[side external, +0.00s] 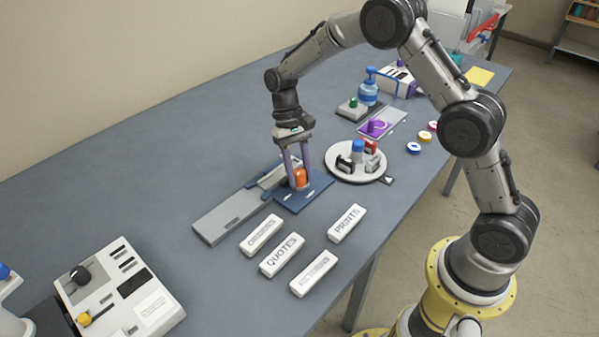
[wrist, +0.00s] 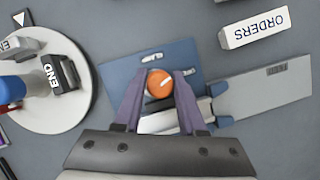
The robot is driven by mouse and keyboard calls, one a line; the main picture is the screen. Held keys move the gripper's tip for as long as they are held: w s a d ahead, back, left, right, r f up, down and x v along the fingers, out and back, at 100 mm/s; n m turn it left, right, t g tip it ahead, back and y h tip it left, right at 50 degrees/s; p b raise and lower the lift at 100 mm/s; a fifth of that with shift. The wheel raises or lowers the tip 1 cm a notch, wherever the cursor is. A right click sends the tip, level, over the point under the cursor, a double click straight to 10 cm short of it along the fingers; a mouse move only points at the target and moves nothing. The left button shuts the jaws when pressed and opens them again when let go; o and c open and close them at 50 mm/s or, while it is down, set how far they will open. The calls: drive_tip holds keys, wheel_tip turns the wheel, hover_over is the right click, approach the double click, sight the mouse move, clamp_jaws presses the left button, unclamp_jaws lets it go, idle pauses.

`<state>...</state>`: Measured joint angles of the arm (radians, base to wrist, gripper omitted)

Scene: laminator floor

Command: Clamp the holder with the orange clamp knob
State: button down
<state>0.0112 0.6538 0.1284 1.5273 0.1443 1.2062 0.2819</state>
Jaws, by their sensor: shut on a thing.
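The orange clamp knob (side external: 301,177) stands on a dark blue plate (side external: 318,191) in the middle of the table. In the wrist view the knob (wrist: 159,84) shows its round top with a pale line mark. My gripper (side external: 299,172) points down over the plate, with its two purple-grey fingers around the knob, shut on it. In the wrist view the fingertips (wrist: 160,80) lie on either side of the knob. The holder, a grey rail (side external: 229,214) with a raised light part (side external: 272,176), lies against the plate's left side. Its inner end is partly hidden by a finger in the wrist view.
A white turntable (side external: 340,172) with stamps stands just right of the plate. White labelled blocks, including QUOTES (side external: 282,255) and PRINTS (side external: 346,223), lie in front. A control box (side external: 118,290) is at lower left. Bare table lies behind the rail.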

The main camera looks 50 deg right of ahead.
drive_tip(key=n+h, duration=0.1)
drive_tip(key=n, duration=0.2)
drive_tip(key=n+h, duration=0.1)
drive_tip(key=n, duration=0.2)
drive_tip(key=shift+n+h, duration=0.3)
drive_tip(key=n+h, duration=0.1)
drive_tip(key=n, duration=0.2)
drive_tip(key=n+h, duration=0.1)
drive_tip(key=n, duration=0.2)
drive_tip(key=shift+t, duration=0.4)
drive_tip(key=shift+n, duration=0.4)
drive_tip(key=c, duration=0.5)
unclamp_jaws()
drive_tip(key=shift+r, duration=0.1)
drive_tip(key=v, duration=1.3)
drive_tip(key=shift+a+r, duration=0.25)
drive_tip(key=shift+r, duration=0.05)
